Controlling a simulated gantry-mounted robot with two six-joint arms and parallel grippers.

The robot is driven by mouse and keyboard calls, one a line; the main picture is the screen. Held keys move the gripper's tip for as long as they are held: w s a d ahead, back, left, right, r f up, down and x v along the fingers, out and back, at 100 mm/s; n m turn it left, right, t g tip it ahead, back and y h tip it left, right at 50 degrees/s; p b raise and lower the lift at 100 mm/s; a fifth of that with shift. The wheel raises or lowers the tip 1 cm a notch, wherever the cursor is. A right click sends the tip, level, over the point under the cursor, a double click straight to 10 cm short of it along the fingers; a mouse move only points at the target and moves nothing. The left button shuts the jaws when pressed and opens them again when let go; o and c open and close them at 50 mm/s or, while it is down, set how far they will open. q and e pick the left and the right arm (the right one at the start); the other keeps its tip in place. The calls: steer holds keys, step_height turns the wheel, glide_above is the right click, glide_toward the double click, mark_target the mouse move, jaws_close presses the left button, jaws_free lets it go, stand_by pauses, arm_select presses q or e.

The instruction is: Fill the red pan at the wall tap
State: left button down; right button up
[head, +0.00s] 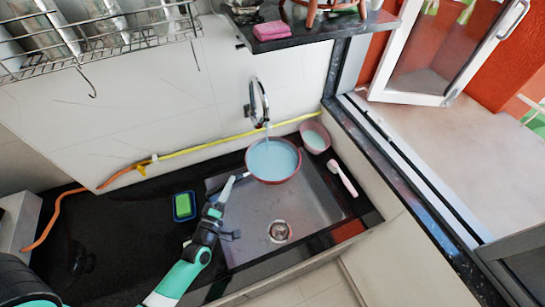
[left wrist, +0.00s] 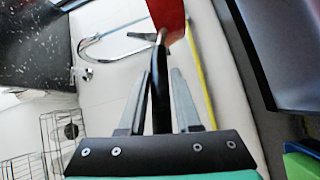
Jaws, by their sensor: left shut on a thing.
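The red pan (head: 296,176) is at the back edge of the sink, beneath the wall tap (head: 259,102). A thin bluish stream runs from the tap into the pan, and pale blue water covers the pan's inside. My left gripper (head: 232,184) is at the pan's left side, shut on its handle. In the left wrist view, the black handle (left wrist: 161,85) stands between the two grey fingers of my left gripper (left wrist: 160,88), with part of the red pan (left wrist: 168,15) beyond. The tap (left wrist: 100,45) also shows there. My right gripper is not in view.
The grey sink (head: 317,215) has a drain (head: 280,231). A pink bowl (head: 315,137) and pink brush (head: 342,178) lie right of the pan. A green sponge (head: 184,205) sits in a blue tray on the left counter. A yellow-orange hose (head: 200,148) runs along the wall.

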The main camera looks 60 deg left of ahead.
arm_select(q)
steer(key=shift+r, duration=0.1)
steer(key=s+d+p, duration=0.2)
steer(key=d+p, duration=0.4)
steer(key=d, duration=0.5)
steer(key=shift+s+d+p, duration=0.3)
steer(key=shift+p, duration=0.05)
